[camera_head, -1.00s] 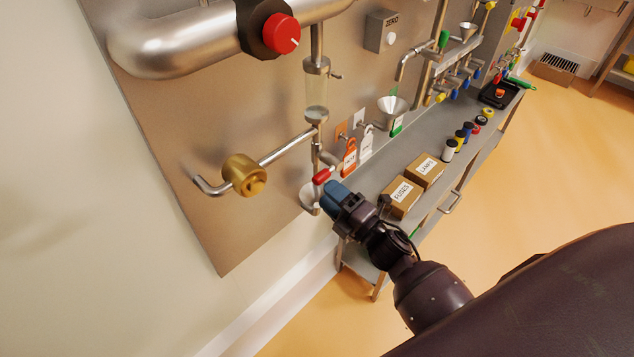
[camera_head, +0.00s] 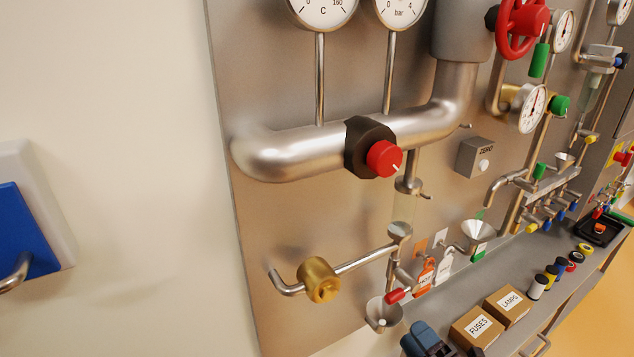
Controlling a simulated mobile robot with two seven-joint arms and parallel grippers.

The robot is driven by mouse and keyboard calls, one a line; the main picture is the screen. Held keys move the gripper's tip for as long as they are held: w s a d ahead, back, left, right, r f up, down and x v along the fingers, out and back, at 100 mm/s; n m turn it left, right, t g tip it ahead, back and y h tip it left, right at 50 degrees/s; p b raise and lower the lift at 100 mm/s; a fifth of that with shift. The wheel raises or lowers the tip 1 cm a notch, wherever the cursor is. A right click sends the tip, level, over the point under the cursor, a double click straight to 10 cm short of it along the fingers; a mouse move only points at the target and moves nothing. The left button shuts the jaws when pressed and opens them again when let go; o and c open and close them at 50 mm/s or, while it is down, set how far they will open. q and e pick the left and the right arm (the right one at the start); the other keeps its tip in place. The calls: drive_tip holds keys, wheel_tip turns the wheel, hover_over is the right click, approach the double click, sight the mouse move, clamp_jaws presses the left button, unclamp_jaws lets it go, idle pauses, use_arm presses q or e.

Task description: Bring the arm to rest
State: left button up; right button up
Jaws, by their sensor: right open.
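My right gripper (camera_head: 424,338) shows at the bottom edge, with blue-grey fingers and a dark body cut off by the frame. It is open, and I see nothing between its fingers. It is below and to the right of the small funnel (camera_head: 383,316) under the red-handled valve (camera_head: 398,295), and left of the FUSES box (camera_head: 477,328). It looks apart from them. Most of the right arm is outside the frame. My left gripper is not in view.
A metal panel carries a thick pipe (camera_head: 300,150), a red knob (camera_head: 384,158), a brass fitting (camera_head: 318,280), gauges and a ZERO box (camera_head: 476,157). The grey bench (camera_head: 455,290) holds a LAMPS box (camera_head: 508,304) and several small bottles. A blue-fronted fixture (camera_head: 22,230) is at left.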

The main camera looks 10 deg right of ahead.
drive_tip(key=s+f+m+g+h, duration=0.3)
drive_tip(key=s+f+m+g, duration=0.1)
drive_tip(key=s+m, duration=0.4)
drive_tip(key=s+d+f+m+g+h, duration=0.1)
drive_tip(key=s+f+m+g+h, duration=0.3)
drive_tip(key=m, duration=0.9)
drive_tip(key=s+f, duration=0.3)
drive_tip(key=s, duration=0.1)
drive_tip(key=shift+s+d, duration=0.15)
drive_tip(key=shift+s, duration=0.05)
